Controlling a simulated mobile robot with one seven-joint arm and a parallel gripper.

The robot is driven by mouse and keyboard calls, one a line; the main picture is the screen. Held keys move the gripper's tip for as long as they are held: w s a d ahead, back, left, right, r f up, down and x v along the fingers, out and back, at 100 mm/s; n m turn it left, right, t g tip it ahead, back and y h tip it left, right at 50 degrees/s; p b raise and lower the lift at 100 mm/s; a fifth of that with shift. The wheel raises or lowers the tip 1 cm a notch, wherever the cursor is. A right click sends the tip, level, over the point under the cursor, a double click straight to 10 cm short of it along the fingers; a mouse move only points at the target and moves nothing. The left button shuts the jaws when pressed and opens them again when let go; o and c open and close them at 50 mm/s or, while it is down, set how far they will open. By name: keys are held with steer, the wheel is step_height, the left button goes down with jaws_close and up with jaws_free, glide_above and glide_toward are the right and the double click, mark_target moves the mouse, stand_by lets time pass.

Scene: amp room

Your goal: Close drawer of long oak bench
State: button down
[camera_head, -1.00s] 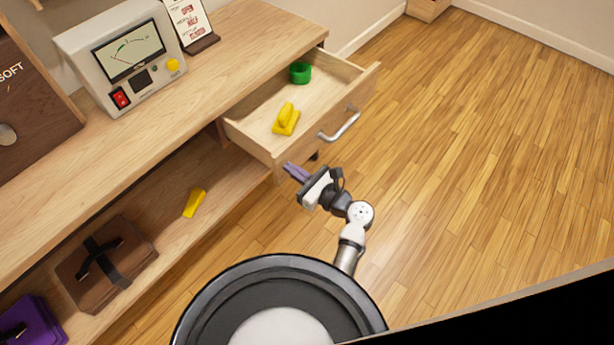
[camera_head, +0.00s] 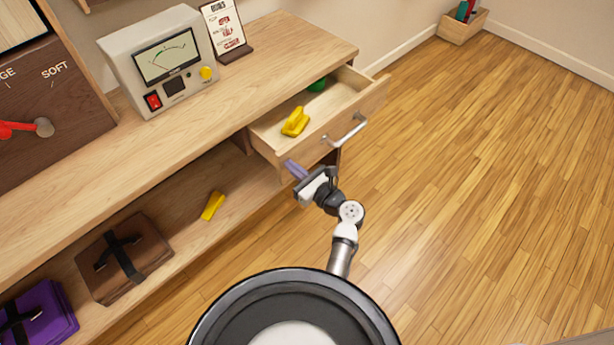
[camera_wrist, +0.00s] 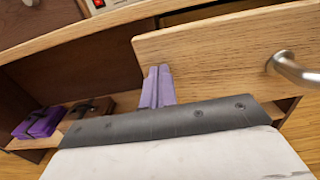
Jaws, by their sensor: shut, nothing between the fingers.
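The long oak bench (camera_head: 165,125) runs diagonally on the left in the head view. Its drawer (camera_head: 355,115) sticks partly out under the bench top, with a metal handle (camera_head: 345,132) on its front. A yellow object (camera_head: 295,121) and a partly hidden green object (camera_head: 317,84) lie in it. My gripper (camera_head: 292,168) is shut and empty, its purple fingers at the near lower corner of the drawer front. In the wrist view the fingers (camera_wrist: 157,88) overlap the left end of the drawer front (camera_wrist: 215,55); they look touching or very close. The handle (camera_wrist: 295,70) is to their right.
A meter box (camera_head: 160,60) and a small sign stand on the bench top. The lower shelf holds a yellow block (camera_head: 213,206), a brown strapped case (camera_head: 125,258) and a purple case (camera_head: 38,315). A wooden box (camera_head: 462,25) stands at the far wall. The floor to the right is clear.

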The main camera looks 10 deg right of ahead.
mark_target(258, 138)
steer(key=x, duration=1.4)
steer(key=shift+w+a+b, duration=0.25)
steer(key=shift+a+b, duration=0.05)
steer(key=shift+b, duration=0.1)
steer(key=shift+w+a+r, duration=0.1)
steer(key=shift+w+r, duration=0.15)
steer(key=shift+r, duration=0.05)
steer(key=shift+a, duration=0.1)
steer(key=shift+s, duration=0.15)
